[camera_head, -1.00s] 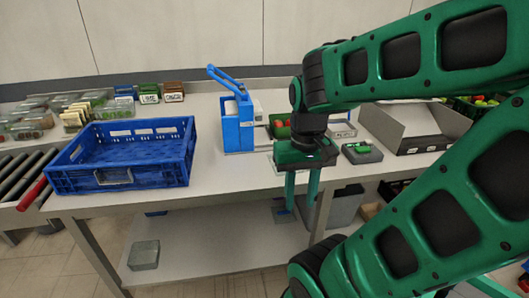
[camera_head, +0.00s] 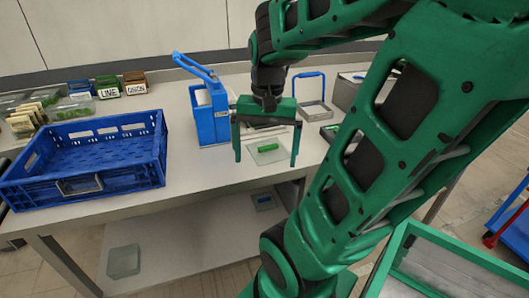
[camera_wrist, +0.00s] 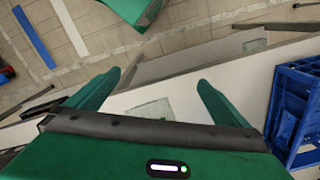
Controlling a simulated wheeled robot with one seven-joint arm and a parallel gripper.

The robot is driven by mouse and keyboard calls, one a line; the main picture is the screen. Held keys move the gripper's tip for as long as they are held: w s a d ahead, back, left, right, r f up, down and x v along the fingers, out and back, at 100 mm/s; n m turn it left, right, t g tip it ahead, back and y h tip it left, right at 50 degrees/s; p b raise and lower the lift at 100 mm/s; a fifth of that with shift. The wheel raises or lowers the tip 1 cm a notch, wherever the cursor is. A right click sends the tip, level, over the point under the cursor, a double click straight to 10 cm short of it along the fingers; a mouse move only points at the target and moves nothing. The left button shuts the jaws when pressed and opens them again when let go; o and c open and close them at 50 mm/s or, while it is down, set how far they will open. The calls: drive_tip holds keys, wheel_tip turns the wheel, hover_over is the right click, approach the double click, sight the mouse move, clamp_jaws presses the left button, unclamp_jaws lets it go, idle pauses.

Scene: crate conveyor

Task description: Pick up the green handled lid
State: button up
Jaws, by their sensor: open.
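The green handled lid (camera_head: 268,152) is a clear, flat square with a green bar handle. It lies on the white table near the front edge, in front of the blue press-like device. My gripper (camera_head: 266,160) is open and points down, with one finger on each side of the lid in the head view. How far the fingertips are above the lid is hard to tell. In the wrist view my open gripper (camera_wrist: 160,80) has nothing between its fingers. A pale greenish patch on the white surface there may be the lid, but its handle is not clear.
A blue crate (camera_head: 50,193) stands on the left of the table. The blue device (camera_head: 208,118) with a raised lever is close to my gripper's left. A blue-handled frame (camera_head: 316,112) stands behind right. A glassy box (camera_head: 124,262) lies on the lower shelf.

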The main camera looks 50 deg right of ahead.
sight(268, 149)
drive_tip(key=w+d+r+m, duration=0.3)
drive_tip(key=w+d+m, duration=0.6)
drive_tip(key=d+m, duration=0.35)
wheel_tip(268, 149, down, 11)
drive_tip(key=shift+d+f, duration=0.1)
drive_tip(key=shift+d, duration=0.05)
drive_tip(key=shift+c, duration=0.6)
drive_tip(key=c, duration=0.5)
